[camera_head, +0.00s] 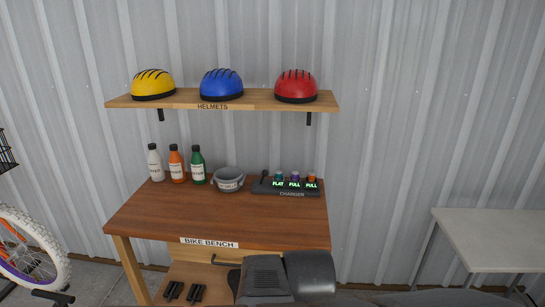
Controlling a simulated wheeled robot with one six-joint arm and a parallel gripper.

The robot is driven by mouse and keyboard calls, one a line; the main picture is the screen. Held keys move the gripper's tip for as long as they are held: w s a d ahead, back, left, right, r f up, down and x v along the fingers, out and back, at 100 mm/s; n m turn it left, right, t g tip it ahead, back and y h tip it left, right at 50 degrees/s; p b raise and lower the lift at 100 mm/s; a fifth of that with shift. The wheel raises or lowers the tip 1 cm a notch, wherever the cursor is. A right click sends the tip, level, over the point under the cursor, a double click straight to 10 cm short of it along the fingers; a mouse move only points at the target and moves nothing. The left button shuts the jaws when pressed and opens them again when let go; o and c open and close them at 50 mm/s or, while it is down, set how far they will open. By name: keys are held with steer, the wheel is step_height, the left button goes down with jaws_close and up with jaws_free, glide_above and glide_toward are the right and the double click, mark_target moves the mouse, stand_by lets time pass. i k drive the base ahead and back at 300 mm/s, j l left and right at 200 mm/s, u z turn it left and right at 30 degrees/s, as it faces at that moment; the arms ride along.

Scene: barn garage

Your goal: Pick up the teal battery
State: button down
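The teal battery (279,174) stands in the left one of the slots of the dark charger (288,190) at the back right of the bike bench. A green lit label reading FLAT is just below it. A purple battery (295,175) and an orange battery (312,177) stand to its right, each with a green label reading FULL. The lower part of the teal battery is hidden in the charger. Dark links of my arm show at the bottom of the picture, in front of the bench, well apart from the charger. My gripper's fingers are not visible.
The wooden bench top (200,218) is clear toward the front. A grey bowl (229,179) stands left of the charger, with white, orange and green bottles (176,164) farther left. A helmet shelf (222,99) overhangs the back. A pale table (495,235) stands at right.

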mark_target(278, 174)
steer(key=i+l+u, duration=0.35)
steer(key=i+u, duration=0.15)
steer(key=i+l+u, duration=0.5)
